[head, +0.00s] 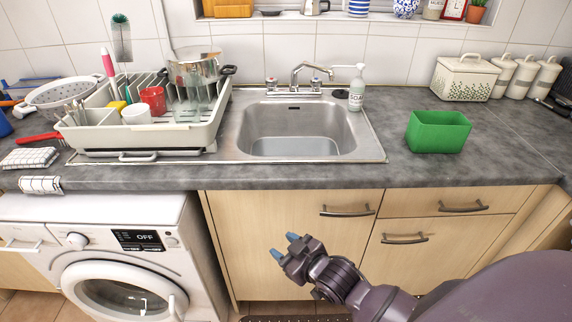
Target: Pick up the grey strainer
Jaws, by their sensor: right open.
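The grey strainer (62,91) is a shallow bowl with holes, at the far left of the counter. It sits at the left end of the white dish rack, and I cannot tell whether it rests on the rack or behind it. Its lower front is partly hidden by the utensils in the rack. My right gripper (285,246) has blue fingertips and is open and empty. It is low in front of the cupboard doors, below the counter edge and far to the right of the strainer. My left gripper is not in view.
The sink (295,131) looks empty. A soap bottle (356,92) and a green tub (438,132) stand to its right.

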